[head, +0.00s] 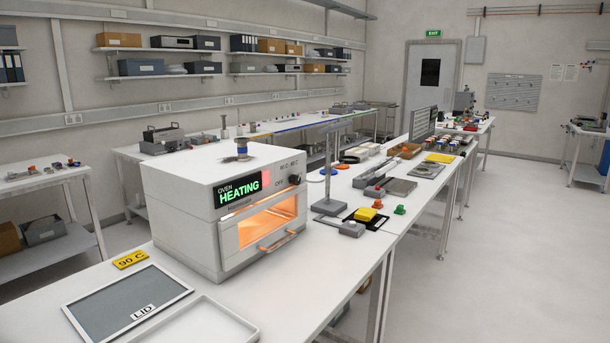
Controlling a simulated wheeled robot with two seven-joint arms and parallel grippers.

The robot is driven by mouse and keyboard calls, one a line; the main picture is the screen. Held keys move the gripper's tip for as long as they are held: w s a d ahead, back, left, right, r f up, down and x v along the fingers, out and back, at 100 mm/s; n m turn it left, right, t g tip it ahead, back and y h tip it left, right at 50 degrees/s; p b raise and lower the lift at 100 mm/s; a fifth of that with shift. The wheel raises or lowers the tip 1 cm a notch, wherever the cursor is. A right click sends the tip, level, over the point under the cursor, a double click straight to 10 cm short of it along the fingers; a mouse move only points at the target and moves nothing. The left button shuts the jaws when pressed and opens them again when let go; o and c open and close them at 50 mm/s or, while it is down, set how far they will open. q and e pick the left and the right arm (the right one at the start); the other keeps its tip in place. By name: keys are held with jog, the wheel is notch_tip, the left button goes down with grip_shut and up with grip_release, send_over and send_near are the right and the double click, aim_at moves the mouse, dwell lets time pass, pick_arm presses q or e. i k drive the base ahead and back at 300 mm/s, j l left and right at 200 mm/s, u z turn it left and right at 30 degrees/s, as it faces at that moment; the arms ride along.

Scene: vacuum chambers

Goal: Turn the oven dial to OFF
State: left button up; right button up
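The oven (190,215) is a white box on the near bench. Its green display (238,190) reads HEATING, with a small red patch just right of it. The oven dial (295,179) is a small dark knob at the upper right of the front panel. Small lettering sits above and beside it, too small to read with certainty, so I cannot tell its setting. The oven door (268,224) is shut, with a bar handle below its window, and the inside glows orange. Neither of my grippers is in view.
A tray marked LID (128,300), a white tray (205,325) and a yellow 90 C sign (130,259) lie in front of the oven. A stand (328,205) and a yellow block (365,214) are to its right. The floor (500,260) at right is clear.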

aim_at(295, 180)
jog(key=i+l+u, duration=0.1)
jog(key=i+l, duration=0.15)
jog(key=l, duration=0.15)
jog(key=i+l+u, duration=0.1)
jog(key=i+l, duration=0.15)
jog(key=l, duration=0.2)
jog(key=i+l+u, duration=0.1)
jog(key=i+l, duration=0.15)
jog(key=l, duration=0.2)
jog(key=i+l+u, duration=0.1)
jog(key=l, duration=0.35)
jog(key=i+l+u, duration=0.1)
jog(key=i+l, duration=0.2)
jog(key=l, duration=0.2)
jog(key=i+l, duration=0.2)
jog(key=l, duration=0.3)
jog(key=i+l+u, duration=0.15)
jog(key=l, duration=0.35)
jog(key=i+l+u, duration=0.1)
jog(key=l, duration=0.4)
jog(key=i, duration=0.1)
